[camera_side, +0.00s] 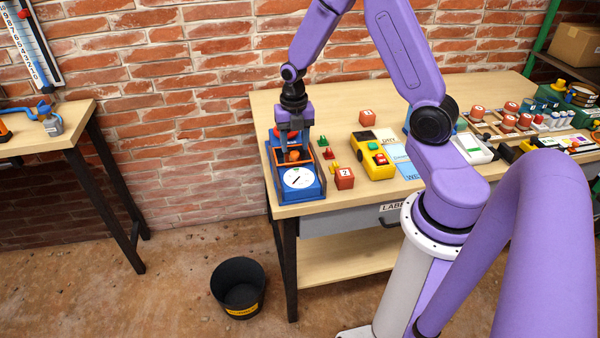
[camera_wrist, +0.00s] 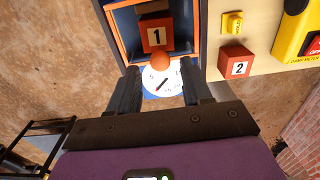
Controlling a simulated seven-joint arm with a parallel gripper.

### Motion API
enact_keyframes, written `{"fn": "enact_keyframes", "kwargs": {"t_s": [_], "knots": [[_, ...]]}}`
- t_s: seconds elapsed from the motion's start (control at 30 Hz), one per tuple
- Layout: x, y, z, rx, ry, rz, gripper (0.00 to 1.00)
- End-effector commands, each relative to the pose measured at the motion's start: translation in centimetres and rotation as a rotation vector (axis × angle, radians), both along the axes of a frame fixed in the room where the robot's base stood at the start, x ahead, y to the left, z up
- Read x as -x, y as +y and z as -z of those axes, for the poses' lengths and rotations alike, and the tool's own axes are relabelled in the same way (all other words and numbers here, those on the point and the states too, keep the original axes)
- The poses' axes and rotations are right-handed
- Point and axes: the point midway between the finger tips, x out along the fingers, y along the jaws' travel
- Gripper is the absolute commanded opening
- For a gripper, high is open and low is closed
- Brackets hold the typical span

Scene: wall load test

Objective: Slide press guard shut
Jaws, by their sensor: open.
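The press (camera_side: 312,188) is a blue box with a white dial (camera_side: 298,177) at the left end of the workbench. An orange-edged frame, apparently the guard (camera_wrist: 117,36), shows in the wrist view, with a red-orange block marked 1 (camera_wrist: 157,34) inside it. A round orange knob (camera_wrist: 160,61) sits between the block and the dial in that view; it also shows in the side view (camera_side: 294,156). My gripper (camera_wrist: 160,72) is open, pointing down over the press, with a finger on either side of the knob. I cannot tell whether the fingers touch it.
A block marked 2 (camera_side: 344,178) and small yellow and green pieces lie just right of the press. A yellow meter (camera_side: 374,160) stands beyond them. A black bin (camera_side: 239,287) stands on the floor.

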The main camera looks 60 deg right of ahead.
Motion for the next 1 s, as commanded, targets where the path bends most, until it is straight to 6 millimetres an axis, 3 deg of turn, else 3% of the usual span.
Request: {"fn": "enact_keyframes", "kwargs": {"t_s": [0.53,1.0], "knots": [[0.0,0.0,-3.7,0.000,-0.001,0.000,0.49],[0.1,0.4,-4.2,0.000,0.000,0.008,0.49]]}}
